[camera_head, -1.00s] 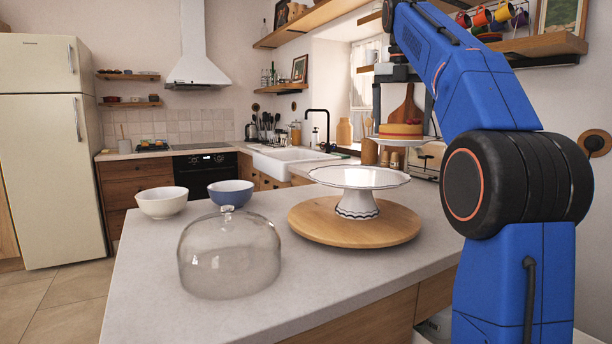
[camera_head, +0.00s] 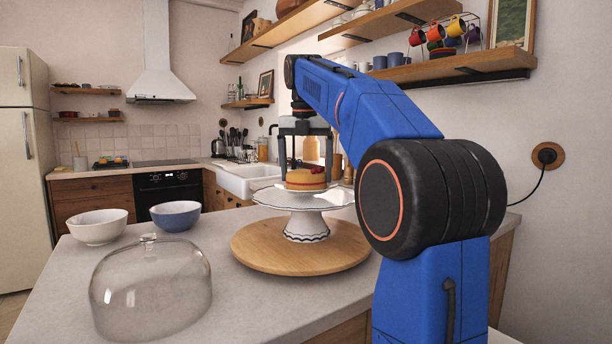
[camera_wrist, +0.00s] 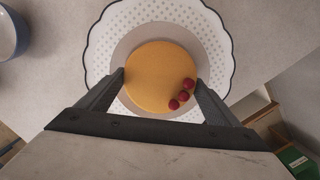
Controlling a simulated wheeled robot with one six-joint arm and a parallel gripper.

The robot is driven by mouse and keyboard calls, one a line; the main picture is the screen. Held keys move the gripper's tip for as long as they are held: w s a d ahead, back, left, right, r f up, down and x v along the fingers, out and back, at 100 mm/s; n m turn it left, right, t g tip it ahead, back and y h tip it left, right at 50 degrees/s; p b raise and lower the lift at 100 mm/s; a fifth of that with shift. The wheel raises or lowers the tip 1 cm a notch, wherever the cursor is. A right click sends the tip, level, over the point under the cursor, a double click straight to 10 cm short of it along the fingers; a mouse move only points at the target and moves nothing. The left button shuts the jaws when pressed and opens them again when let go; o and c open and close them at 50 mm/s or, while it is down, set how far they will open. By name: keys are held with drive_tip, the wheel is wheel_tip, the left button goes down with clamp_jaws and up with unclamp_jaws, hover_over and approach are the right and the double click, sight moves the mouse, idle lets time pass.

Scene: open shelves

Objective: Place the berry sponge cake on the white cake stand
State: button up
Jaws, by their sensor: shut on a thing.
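The berry sponge cake (camera_head: 306,180) is round and golden with a few red berries on top. In the wrist view the cake (camera_wrist: 155,75) sits between my fingers, its berries toward the lower right. My gripper (camera_head: 306,170) points down and is shut on the cake's sides; its fingers (camera_wrist: 161,80) also show in the wrist view. A thin greyish disc (camera_wrist: 127,47) shows under the cake. The white cake stand (camera_head: 306,226) has a wide dark-edged plate (camera_wrist: 100,45) directly below the cake. I cannot tell whether cake and stand touch.
The stand is on a round wooden board (camera_head: 265,255) on the grey counter. A clear glass dome (camera_head: 150,290) stands front left. A white bowl (camera_head: 98,230) and a blue bowl (camera_head: 175,217) are behind it. Wall shelves (camera_head: 460,66) hang above my arm.

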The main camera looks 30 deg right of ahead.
sight(306, 173)
drive_tip(key=shift+f, duration=0.55)
drive_tip(key=shift+f, duration=0.1)
drive_tip(key=o, duration=1.5)
drive_tip(key=shift+s+a+r, duration=0.1)
drive_tip(key=shift+s+r, duration=0.05)
drive_tip(key=shift+r, duration=1.1)
drive_tip(key=shift+s+a+r, duration=0.15)
drive_tip(key=shift+r, duration=1.15)
drive_tip(key=shift+s+a+r, duration=0.1)
drive_tip(key=shift+s+r, duration=0.05)
drive_tip(key=shift+r, duration=1.1)
